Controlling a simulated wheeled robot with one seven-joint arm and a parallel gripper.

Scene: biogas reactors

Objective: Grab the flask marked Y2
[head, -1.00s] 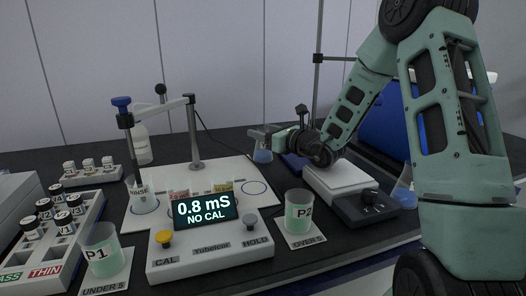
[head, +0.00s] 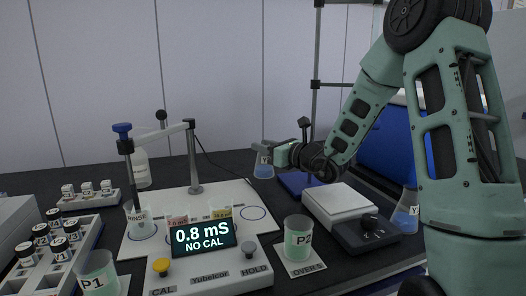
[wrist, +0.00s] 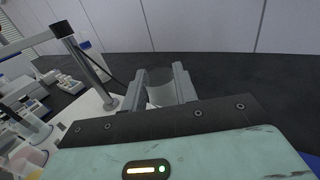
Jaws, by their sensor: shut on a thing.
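A small flask (head: 264,167) with blue liquid and a label starting with Y hangs at the far side of the bench, left of the scale. The label's digit is too small to read. My gripper (head: 272,154) comes from the right and is shut on the flask's upper part. In the wrist view the flask (wrist: 160,88) shows as a grey, rounded shape between the two fingers (wrist: 160,84). A second flask (head: 405,214) with blue liquid and a Y label stands at the right, partly hidden by my arm.
A scale (head: 345,205) stands on the right, below my forearm. A conductivity meter (head: 205,262) reads 0.8 mS, NO CAL. Beakers P1 (head: 98,274) and P2 (head: 298,240) flank it. A probe stand (head: 193,160) rises left of the gripper. Vial racks (head: 60,245) stand at left.

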